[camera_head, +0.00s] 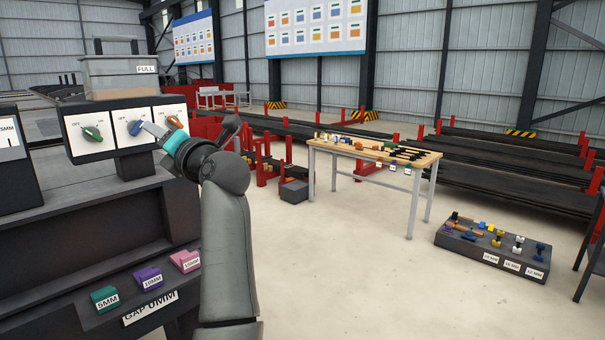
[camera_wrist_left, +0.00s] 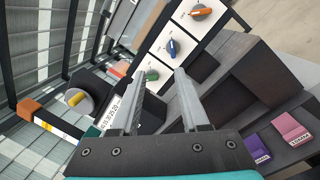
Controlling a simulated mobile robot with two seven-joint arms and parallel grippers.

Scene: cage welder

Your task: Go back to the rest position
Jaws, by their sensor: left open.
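My left gripper (camera_head: 150,128) is in front of the white switch panel, between the blue knob (camera_head: 135,128) and the orange knob (camera_head: 175,122) in the head view. In the left wrist view my left gripper (camera_wrist_left: 160,74) has its two fingers apart with nothing held. There the blue knob (camera_wrist_left: 172,47) lies beyond the fingertips, and the green knob (camera_wrist_left: 152,76) shows in the gap between them, on the panel behind. The green knob is also at the left in the head view (camera_head: 92,133). My right gripper is not in view.
The dark welder bench (camera_head: 80,235) lies below and left of my arm, with teal (camera_head: 104,298), purple (camera_head: 148,278) and pink (camera_head: 186,261) blocks on its ledge. A wooden-topped table (camera_head: 375,150) and a dark tray (camera_head: 490,250) stand right.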

